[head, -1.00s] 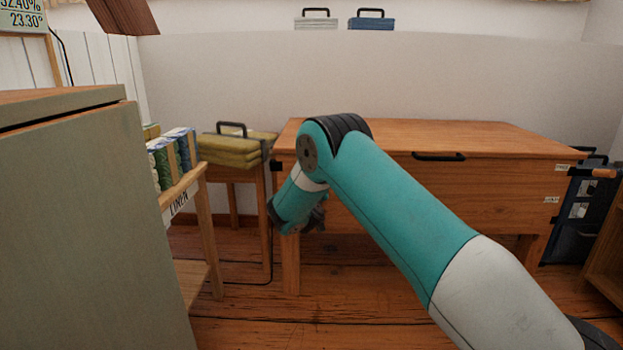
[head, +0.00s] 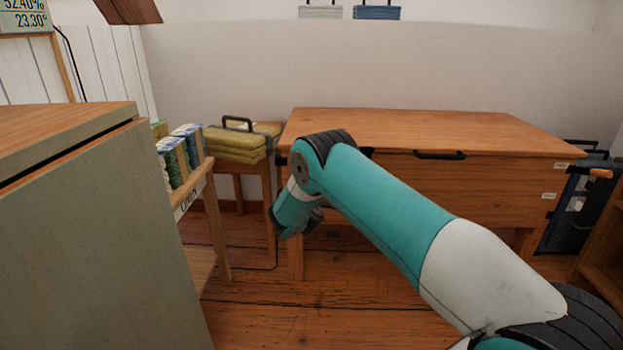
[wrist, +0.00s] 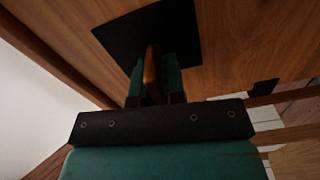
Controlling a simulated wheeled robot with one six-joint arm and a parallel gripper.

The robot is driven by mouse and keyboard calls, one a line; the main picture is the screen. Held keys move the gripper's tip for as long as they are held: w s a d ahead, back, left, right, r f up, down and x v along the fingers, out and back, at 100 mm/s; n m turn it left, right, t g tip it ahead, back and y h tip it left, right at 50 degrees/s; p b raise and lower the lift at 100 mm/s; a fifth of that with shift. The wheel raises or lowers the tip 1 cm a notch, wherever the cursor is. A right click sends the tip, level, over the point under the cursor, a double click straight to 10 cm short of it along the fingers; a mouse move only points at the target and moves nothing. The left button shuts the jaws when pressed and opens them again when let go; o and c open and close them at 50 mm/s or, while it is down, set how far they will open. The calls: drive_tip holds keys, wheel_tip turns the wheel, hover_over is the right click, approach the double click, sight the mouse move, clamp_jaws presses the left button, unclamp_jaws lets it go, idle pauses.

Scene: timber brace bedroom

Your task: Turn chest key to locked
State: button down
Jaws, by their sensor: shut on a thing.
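The wooden chest (head: 450,185) stands against the back wall in the head view, lid down, with a black handle on its front. In the wrist view my gripper (wrist: 154,78) is shut on a thin orange-brown piece (wrist: 151,62), which looks like the chest key. The piece stands upright between the two teal fingers, in front of a black plate (wrist: 122,38) on a wooden face. In the head view my wrist is by the chest's front left corner. My arm hides part of the chest front, and the key does not show there.
A green-grey cabinet (head: 80,240) with a wooden top fills the near left. A small stand bears yellow folded cases (head: 235,145). A dark blue case (head: 572,225) stands right of the chest. Some wooden floor is clear in front.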

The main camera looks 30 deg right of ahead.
drive_tip(key=shift+f+n+p, duration=0.1)
drive_tip(key=shift+n+p, duration=0.2)
drive_tip(key=shift+n, duration=0.4)
drive_tip(key=c, duration=1.3)
unclamp_jaws()
drive_tip(key=shift+o, duration=0.2)
drive_tip(key=b+v, duration=1.5)
drive_tip(key=v, duration=0.2)
